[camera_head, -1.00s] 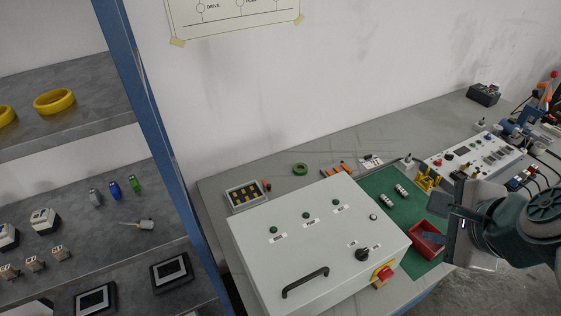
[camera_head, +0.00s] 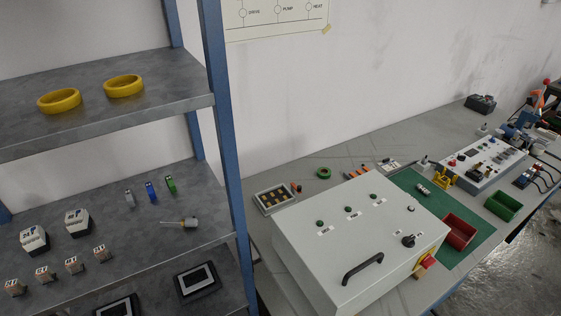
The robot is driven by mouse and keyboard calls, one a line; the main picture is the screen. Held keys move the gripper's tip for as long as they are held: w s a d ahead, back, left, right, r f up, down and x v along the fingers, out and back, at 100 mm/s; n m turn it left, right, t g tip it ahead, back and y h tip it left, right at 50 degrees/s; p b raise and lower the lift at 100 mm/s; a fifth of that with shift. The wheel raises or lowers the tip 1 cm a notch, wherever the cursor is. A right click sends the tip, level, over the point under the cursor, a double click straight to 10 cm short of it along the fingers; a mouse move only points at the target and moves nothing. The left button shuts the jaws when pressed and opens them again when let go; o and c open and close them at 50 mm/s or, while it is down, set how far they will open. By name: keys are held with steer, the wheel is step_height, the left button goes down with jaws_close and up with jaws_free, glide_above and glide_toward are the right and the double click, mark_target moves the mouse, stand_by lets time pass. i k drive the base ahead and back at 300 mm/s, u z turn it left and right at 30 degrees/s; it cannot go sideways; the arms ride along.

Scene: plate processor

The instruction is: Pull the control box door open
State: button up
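The control box (camera_head: 350,243) is a light grey box on the workbench, right of the shelf. Its door (camera_head: 345,228) is the top face and looks shut. The door carries a black bar handle (camera_head: 363,268) near the front edge, several small round buttons and a black rotary knob (camera_head: 408,241). A red and yellow switch (camera_head: 425,263) sits on its right side. My gripper and arm are not in view now.
A blue-framed shelf (camera_head: 228,150) with yellow rings and small parts stands close on the left. Right of the box lie a green mat (camera_head: 471,251), a red bin (camera_head: 459,232) and a green bin (camera_head: 503,205). A white panel box (camera_head: 484,165) stands farther right.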

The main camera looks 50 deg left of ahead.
mark_target(348, 236)
steer(key=k, duration=0.45)
steer(key=z, duration=1.05)
steer(key=i, duration=0.95)
steer(key=u, duration=2.8)
steer(key=i, duration=0.1)
steer(key=u, duration=0.5)
